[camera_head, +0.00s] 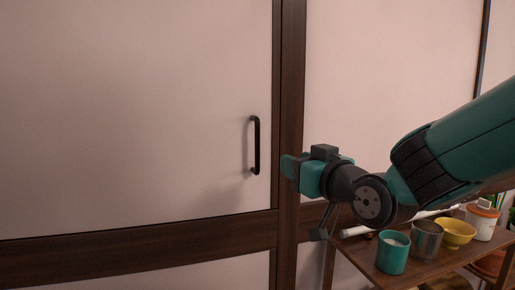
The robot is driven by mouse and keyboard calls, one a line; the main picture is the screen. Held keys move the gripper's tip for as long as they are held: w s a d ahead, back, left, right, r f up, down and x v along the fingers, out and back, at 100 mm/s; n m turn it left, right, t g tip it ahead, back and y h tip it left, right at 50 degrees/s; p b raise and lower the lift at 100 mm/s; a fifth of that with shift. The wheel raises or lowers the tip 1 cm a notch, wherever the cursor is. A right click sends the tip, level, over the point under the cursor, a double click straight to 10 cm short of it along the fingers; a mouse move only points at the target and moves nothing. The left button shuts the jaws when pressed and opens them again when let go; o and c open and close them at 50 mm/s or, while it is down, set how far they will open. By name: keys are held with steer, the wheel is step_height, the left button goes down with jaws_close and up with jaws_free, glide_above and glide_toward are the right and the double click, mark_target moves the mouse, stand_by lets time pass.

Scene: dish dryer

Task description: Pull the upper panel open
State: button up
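The upper panel (130,110) is a large pale panel that fills the left of the view above a dark wooden rail. It looks flush with its frame. A black vertical bar handle (256,145) sits near its right edge. My gripper (290,168), teal and dark grey, is in front of the dark wooden post, to the right of and slightly below the handle. It appears apart from the handle. Its fingers are seen at an angle and overlap, so their opening is unclear. No held thing shows.
A dark wooden post (292,60) stands right of the panel, with another pale wall panel (390,70) beyond. At lower right a wooden shelf (350,256) holds a teal cup (393,258), a metal cup (427,240), a yellow bowl (455,233) and a white jar (482,222).

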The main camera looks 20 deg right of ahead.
mark_target(259, 148)
steer(key=w+a+p, duration=0.1)
steer(key=w+p, duration=0.4)
steer(key=w+a+p, duration=0.1)
steer(key=w+p, duration=0.4)
steer(key=w, duration=0.1)
steer(key=w+a+p, duration=0.1)
steer(key=w+p, duration=0.4)
steer(key=shift+w+a, duration=0.15)
steer(key=shift+c, duration=0.3)
jaws_close()
